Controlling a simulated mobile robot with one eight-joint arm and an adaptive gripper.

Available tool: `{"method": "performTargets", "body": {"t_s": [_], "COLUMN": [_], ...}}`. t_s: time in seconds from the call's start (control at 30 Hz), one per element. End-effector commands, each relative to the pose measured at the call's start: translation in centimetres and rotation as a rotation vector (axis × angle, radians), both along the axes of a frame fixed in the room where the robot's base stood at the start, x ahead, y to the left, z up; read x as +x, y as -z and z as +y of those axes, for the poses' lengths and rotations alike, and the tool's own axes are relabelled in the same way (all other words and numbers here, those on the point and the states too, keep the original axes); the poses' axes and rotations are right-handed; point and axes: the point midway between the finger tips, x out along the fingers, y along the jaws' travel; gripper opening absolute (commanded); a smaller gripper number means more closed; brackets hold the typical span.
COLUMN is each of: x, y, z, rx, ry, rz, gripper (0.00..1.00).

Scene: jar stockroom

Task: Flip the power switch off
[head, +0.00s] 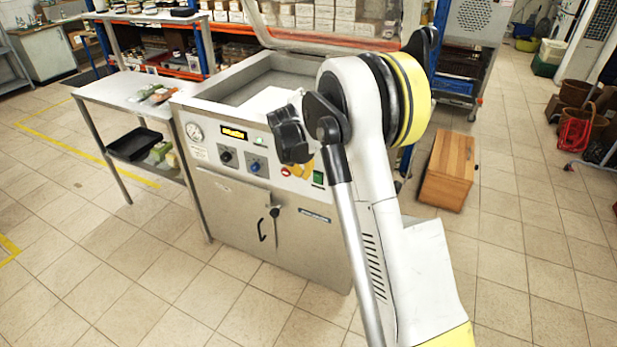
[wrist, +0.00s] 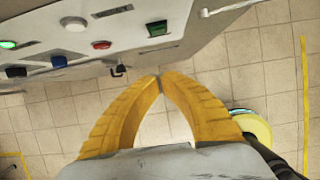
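A grey machine with a slanted control panel (head: 232,150) stands in the middle of the head view. A green rectangular switch (head: 318,178), the likely power switch, sits at the panel's right end. It also shows in the wrist view (wrist: 157,29), right of a red button (wrist: 101,45); its on or off position is too small to tell. My gripper (wrist: 160,76) has yellow fingers whose tips meet, with nothing between them. In the wrist view the tips lie below the switch, apart from it. In the head view my arm partly hides the fingers (head: 301,169), left of the switch.
The panel also carries a gauge (head: 195,132), a yellow display (head: 233,132), a black knob (head: 226,156) and a blue knob (head: 254,167). A side table (head: 120,88) adjoins the left. A wooden box (head: 449,170) stands on the floor at right. The front floor is clear.

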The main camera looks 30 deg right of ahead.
Motion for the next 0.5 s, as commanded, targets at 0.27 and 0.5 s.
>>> {"method": "performTargets", "body": {"t_s": [0.27, 0.5], "x": [1.2, 2.5], "y": [5.2, 9.1], "z": [-1.5, -3.2], "rx": [0.000, 0.000], "ry": [0.001, 0.002], "rz": [0.000, -0.001], "gripper": [0.00, 0.00]}}
